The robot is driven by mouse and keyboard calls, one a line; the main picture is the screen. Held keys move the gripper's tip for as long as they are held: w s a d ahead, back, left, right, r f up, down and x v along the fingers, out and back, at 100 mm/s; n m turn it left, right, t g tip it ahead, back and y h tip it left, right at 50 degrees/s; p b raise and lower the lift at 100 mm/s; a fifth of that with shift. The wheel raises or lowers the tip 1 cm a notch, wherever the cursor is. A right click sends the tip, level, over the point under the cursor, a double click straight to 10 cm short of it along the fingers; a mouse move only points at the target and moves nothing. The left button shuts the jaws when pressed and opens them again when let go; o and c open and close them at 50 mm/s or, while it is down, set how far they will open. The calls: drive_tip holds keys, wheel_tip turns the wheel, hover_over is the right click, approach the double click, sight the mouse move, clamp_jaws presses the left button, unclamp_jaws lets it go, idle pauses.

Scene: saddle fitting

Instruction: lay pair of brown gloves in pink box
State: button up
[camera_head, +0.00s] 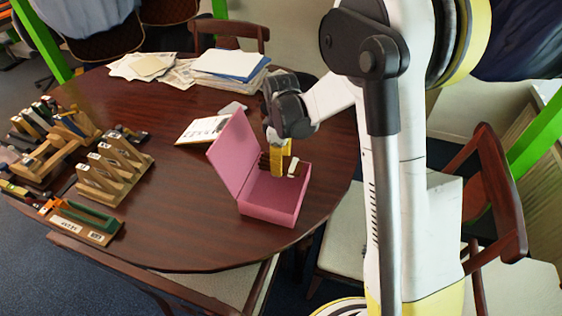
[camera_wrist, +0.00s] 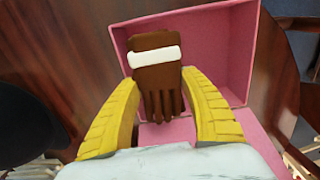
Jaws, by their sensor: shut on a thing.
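The pair of brown gloves (camera_wrist: 158,82) with a white band is between the yellow fingers of my gripper (camera_wrist: 162,88) in the wrist view. In the head view my gripper (camera_head: 278,165) points down at the back of the pink box (camera_head: 270,213), shut on the gloves (camera_head: 264,162). The box is open, with its lid raised on the left. The gloves are over or just within the open box; I cannot tell whether they touch its floor. My fingers hide part of them in the head view.
The box stands near the right edge of the round dark table (camera_head: 180,230). Wooden racks (camera_head: 115,168) with several items fill the left side. Paper stacks (camera_head: 230,66) lie at the back, and an open booklet (camera_head: 203,129) lies behind the lid. The front middle is clear.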

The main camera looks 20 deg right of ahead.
drive_tip(key=shift+f, duration=0.25)
idle(0.4)
drive_tip(key=shift+f+b, duration=0.35)
drive_tip(key=shift+b, duration=0.15)
drive_tip(key=shift+f+b, duration=0.8)
drive_tip(key=shift+f, duration=0.05)
idle(1.4)
drive_tip(key=o, duration=1.2)
drive_tip(key=shift+r, duration=0.15)
